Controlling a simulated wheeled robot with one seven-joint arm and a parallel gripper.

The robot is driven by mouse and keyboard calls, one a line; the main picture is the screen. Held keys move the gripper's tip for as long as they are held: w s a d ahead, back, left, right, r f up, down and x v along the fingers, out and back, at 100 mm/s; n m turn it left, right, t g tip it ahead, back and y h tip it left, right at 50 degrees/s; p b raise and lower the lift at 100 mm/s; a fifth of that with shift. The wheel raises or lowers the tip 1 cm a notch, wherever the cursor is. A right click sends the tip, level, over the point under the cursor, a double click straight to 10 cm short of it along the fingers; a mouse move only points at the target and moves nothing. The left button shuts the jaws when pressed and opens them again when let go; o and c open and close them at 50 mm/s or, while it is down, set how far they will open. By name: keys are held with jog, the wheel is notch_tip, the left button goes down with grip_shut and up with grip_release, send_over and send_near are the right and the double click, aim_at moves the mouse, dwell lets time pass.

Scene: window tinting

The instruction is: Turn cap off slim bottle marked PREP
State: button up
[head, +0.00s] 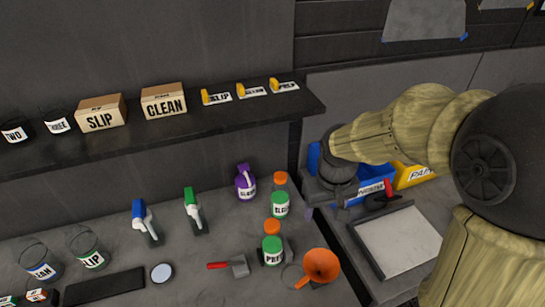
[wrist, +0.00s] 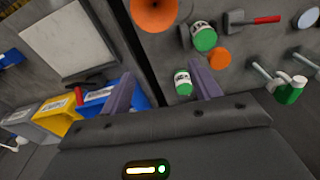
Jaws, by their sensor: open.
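The slim bottle marked PREP (head: 272,252) stands on the grey bench in the head view, with a green and white label. Its orange cap (head: 272,227) appears to be on top. Behind it stands a similar green-labelled bottle (head: 280,207) with an orange cap (head: 280,178). My gripper (head: 310,208) is open and apart from both bottles, to their right. In the wrist view, my open gripper (wrist: 162,88) holds nothing between its fingers. Two green-and-white labelled bottles show there, one near the right finger (wrist: 183,84) and one farther off (wrist: 204,38). Their lettering is hard to read there.
An orange funnel (head: 320,266) stands close beside the PREP bottle. A shelf (head: 220,120) overhangs the back. Blue and yellow bins (head: 412,174) and a tray (head: 398,240) lie right.

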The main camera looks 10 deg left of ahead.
jog(key=a+r+n+p, duration=0.1)
jog(key=a+r+n, duration=0.1)
jog(key=a+r, duration=0.2)
jog(key=a+r+n+g+p, duration=0.1)
jog(key=a+r, duration=0.3)
jog(key=a, duration=0.4)
jog(key=shift+w+a+n+p, duration=0.3)
jog(key=shift+n+p, duration=0.2)
jog(key=shift+p, duration=0.2)
jog(key=shift+f, duration=0.15)
jog(key=p, duration=0.4)
send_near(272, 224)
notch_tip(272, 224, down, 9)
jog(key=shift+w+a+r, duration=0.1)
jog(key=shift+w+a, duration=0.05)
jog(key=shift+c, duration=0.4)
